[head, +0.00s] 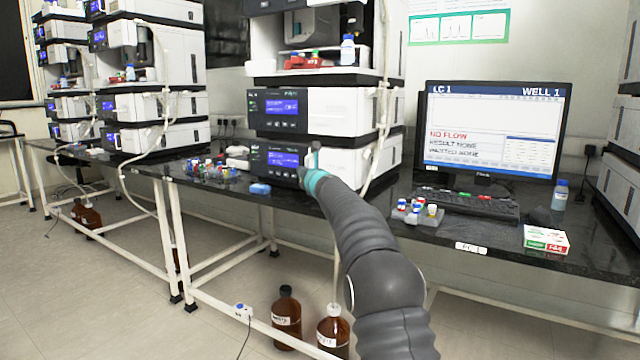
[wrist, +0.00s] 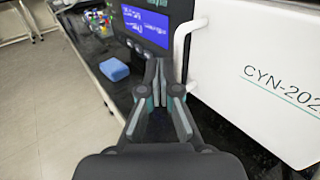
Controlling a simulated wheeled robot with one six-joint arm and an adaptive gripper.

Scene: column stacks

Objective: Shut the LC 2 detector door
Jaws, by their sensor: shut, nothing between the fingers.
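My gripper (wrist: 158,72) is shut and empty, its fingertips together just left of a white bar handle (wrist: 180,48). I cannot tell whether they touch it. In the head view my gripper (head: 312,162) is at the lowest module of the middle stack, whose white panel (head: 368,160) shows to the right. No LC 2 label is readable. I cannot tell how far the panel stands open.
A blue block (wrist: 114,70) lies on the dark bench left of my gripper. Vials (head: 212,170) stand further left. A monitor (head: 490,130) reading "LC 1", a keyboard (head: 465,203) and a small box (head: 545,240) are to the right. Brown bottles (head: 287,318) stand on the floor.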

